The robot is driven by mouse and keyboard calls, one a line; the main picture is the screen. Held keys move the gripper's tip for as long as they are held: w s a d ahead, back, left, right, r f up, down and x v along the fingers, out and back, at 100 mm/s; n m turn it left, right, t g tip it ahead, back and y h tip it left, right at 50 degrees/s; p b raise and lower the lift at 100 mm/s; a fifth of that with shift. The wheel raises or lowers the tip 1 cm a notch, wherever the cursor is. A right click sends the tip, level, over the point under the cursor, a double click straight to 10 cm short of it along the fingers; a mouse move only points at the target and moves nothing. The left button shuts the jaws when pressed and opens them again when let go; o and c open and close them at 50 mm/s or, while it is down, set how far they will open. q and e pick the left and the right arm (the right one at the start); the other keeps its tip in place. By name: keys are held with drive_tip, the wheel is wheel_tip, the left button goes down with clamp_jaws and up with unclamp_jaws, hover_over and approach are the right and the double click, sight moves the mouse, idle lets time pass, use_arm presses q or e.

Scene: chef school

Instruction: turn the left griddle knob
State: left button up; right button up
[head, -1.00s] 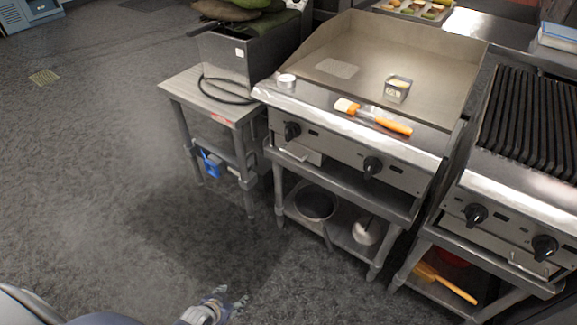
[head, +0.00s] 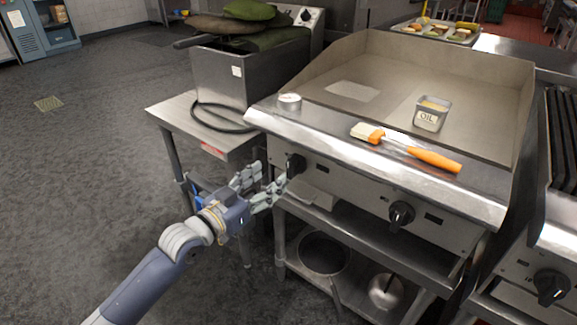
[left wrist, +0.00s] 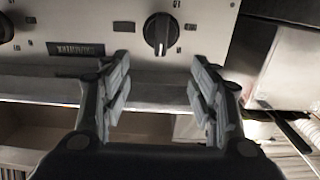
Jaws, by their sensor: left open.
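The griddle (head: 335,90) has a steel front panel with two black knobs. Its left knob (head: 296,165) is at the left end of the panel. My left gripper (head: 268,185) is open just in front of this knob, with one finger close beside it. In the left wrist view the left knob (left wrist: 159,33) stands upright beyond the gap between the open fingers (left wrist: 160,85), with nothing between them. I cannot tell whether any finger touches the knob. The right griddle knob (head: 401,215) is further right on the panel. My right gripper is not in view.
A steel side table (head: 170,112) with a fryer-like box stands left. A lower shelf holds pots. The floor at left is clear.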

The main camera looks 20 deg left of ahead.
sight(288, 163)
use_arm(q)
drive_tip(key=b+x, duration=0.1)
drive_tip(key=x, duration=0.8)
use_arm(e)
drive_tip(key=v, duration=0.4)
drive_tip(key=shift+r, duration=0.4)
use_arm(q)
drive_tip(key=c, duration=1)
